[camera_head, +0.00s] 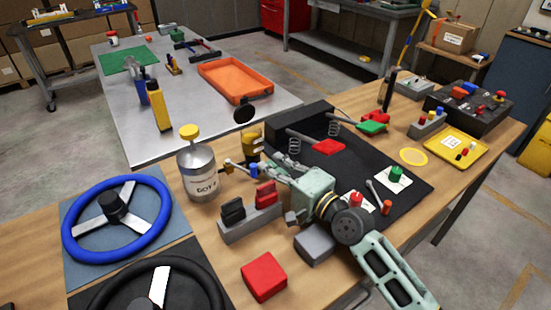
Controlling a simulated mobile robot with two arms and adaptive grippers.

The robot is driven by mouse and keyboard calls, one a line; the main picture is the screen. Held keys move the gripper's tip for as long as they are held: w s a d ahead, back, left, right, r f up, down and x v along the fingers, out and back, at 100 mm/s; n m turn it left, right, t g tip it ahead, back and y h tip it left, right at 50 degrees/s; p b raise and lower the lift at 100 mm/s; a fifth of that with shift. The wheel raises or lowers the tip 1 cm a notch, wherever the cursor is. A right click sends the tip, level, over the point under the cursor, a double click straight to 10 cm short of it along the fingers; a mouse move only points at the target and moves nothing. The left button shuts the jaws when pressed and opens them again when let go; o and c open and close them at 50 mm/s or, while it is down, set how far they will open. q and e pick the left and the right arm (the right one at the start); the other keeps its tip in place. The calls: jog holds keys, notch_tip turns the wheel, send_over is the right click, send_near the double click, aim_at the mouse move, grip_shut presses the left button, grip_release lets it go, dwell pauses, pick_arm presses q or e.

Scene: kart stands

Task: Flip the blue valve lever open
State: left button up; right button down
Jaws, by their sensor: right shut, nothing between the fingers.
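A grey canister (198,172) with a yellow cap stands on the wooden table, left of my right gripper. A small brass-coloured fitting (231,164) sticks out from its right side. A small blue piece (254,169) shows beside the fitting and may be the valve lever; it is too small to tell how it is turned. My right gripper (270,165) reaches in from the lower right, its fingers pointing left at the blue piece. It is shut and empty. I cannot tell whether the fingertips touch the blue piece. My left gripper is not in view.
A blue steering wheel (67,231) and a black one (107,303) lie at the left. A grey block with black and red switches (250,222) and a red block (264,277) are below the gripper. A black pedal mat (408,195) lies to the right.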

jog(key=shift+w, duration=0.1)
notch_tip(320, 180, up, 10)
dwell(0.6)
